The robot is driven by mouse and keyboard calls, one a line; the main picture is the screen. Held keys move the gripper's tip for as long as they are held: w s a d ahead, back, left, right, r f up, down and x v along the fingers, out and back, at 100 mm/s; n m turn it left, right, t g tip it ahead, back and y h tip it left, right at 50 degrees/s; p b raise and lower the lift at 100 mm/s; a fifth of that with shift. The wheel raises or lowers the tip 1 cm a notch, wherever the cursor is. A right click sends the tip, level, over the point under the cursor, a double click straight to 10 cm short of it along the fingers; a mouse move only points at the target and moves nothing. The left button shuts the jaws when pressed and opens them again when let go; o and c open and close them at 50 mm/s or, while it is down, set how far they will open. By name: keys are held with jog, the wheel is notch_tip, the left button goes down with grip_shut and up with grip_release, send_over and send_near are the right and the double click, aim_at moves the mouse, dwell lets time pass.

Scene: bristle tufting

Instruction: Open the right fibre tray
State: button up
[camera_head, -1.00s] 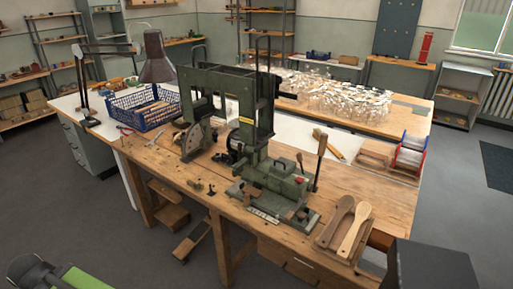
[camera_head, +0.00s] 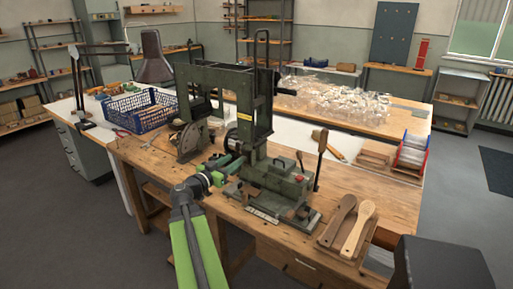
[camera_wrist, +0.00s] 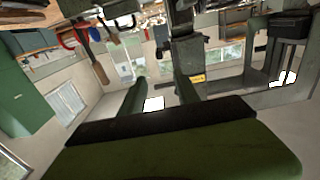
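The dark green tufting machine (camera_head: 268,175) stands on the wooden bench (camera_head: 385,205) in the head view. I cannot make out which part is the right fibre tray. My green arm reaches up from the bottom of the head view, and my gripper (camera_head: 236,163) is at the front of the machine, left of its base. Whether it touches the machine is unclear. In the wrist view, tilted far over, two green fingers of my gripper (camera_wrist: 160,92) stand apart with nothing visible between them.
Two wooden brush bodies (camera_head: 357,228) lie on a board at the bench's right. A blue crate (camera_head: 141,108) stands at the left back. A bin with red and blue sides (camera_head: 411,152) is at the right end. A dark box (camera_head: 440,265) fills the lower right corner.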

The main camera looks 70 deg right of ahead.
aim_at(253, 146)
jog(key=x, duration=1.7)
jog(key=shift+d, duration=0.15)
grip_shut()
dwell(0.6)
